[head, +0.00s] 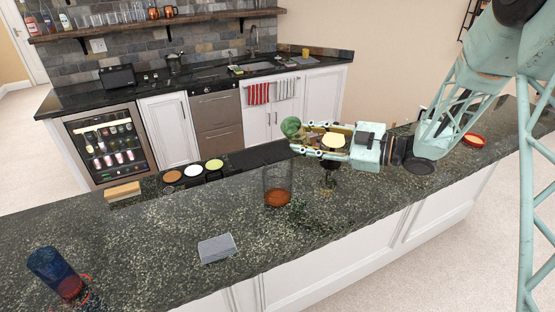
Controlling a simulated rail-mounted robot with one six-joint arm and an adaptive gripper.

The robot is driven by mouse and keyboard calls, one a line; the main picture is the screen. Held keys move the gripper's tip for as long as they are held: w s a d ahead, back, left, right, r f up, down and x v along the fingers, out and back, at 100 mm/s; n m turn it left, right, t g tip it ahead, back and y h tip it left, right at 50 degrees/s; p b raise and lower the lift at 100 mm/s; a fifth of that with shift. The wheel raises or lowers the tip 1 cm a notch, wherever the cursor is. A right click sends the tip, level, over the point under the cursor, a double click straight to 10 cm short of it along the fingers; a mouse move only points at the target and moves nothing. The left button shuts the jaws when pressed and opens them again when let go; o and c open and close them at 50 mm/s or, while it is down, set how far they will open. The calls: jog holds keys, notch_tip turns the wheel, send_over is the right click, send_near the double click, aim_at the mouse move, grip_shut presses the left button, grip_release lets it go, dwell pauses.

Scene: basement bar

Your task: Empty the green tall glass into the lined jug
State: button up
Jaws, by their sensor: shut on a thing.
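My gripper (303,139) is above the counter, right of centre, and reaches in from the right. It is shut on a green thing (291,127), most likely the green tall glass; only a rounded green part shows at the fingertips, so its tilt and contents are hard to tell. A clear, straight-sided vessel (278,186) with red-brown liquid in its bottom stands on the counter below and slightly left of the gripper. It may be the lined jug; no lines can be made out. The green thing is above its rim and apart from it.
A blue glass (52,268) with something red at its base is at the front left. A grey ribbed block (217,248) lies near the counter's front edge. Several small round dishes (193,170) and a wooden block (123,191) are along the back. A red dish (473,140) is at right.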

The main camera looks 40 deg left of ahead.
aim_at(307, 142)
jog(key=shift+w+f+m+g+y+b, duration=0.15)
jog(key=shift+w+f+m+b, duration=0.15)
jog(key=shift+f, duration=0.85)
jog(key=shift+w+f+m+g+y+b, duration=0.15)
jog(key=shift+f+m, duration=0.3)
jog(key=shift+f, duration=0.65)
jog(key=shift+w+f+m+g+b, duration=0.1)
jog(key=shift+f+m+b, duration=0.2)
jog(key=shift+f, duration=0.85)
jog(key=shift+w+d+f+m+y+p, duration=0.1)
jog(key=shift+w+f+m+y+p, duration=0.2)
jog(key=shift+m, duration=0.65)
jog(key=shift+w+f+m+y+p, duration=0.1)
jog(key=shift+w+f+m+p, duration=0.3)
jog(key=shift+m, duration=0.5)
jog(key=shift+f, duration=0.15)
jog(key=shift+s+r+p, duration=0.1)
jog(key=shift+r+p, duration=0.7)
jog(key=shift+r, duration=2.2)
